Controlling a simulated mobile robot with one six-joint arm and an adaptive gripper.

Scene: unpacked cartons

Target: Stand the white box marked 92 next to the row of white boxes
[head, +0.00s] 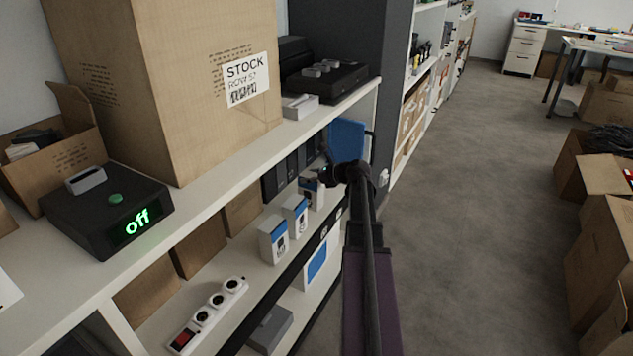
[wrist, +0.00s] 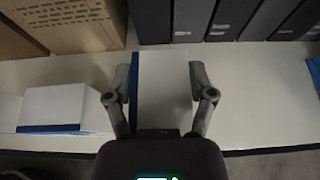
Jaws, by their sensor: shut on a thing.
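My gripper (wrist: 162,84) is shut on a white box (wrist: 163,62), with one finger on each side of it. In the wrist view its top is plain white with a blue left edge. In the head view the held box (head: 311,190) is partly behind my gripper (head: 326,174), at the far end of the row on the middle shelf. Two white boxes with blue bands, a near one (head: 273,242) and a farther one (head: 295,216), stand upright there. A white box (wrist: 58,106) is left of the held one, with a gap between. The number 92 is not readable.
Dark binders (wrist: 235,18) and brown cartons (wrist: 70,22) line the back of the shelf. A blue thing (head: 346,140) stands beyond my gripper. A power strip (head: 207,314) lies nearer. Bare shelf lies right of the held box in the wrist view.

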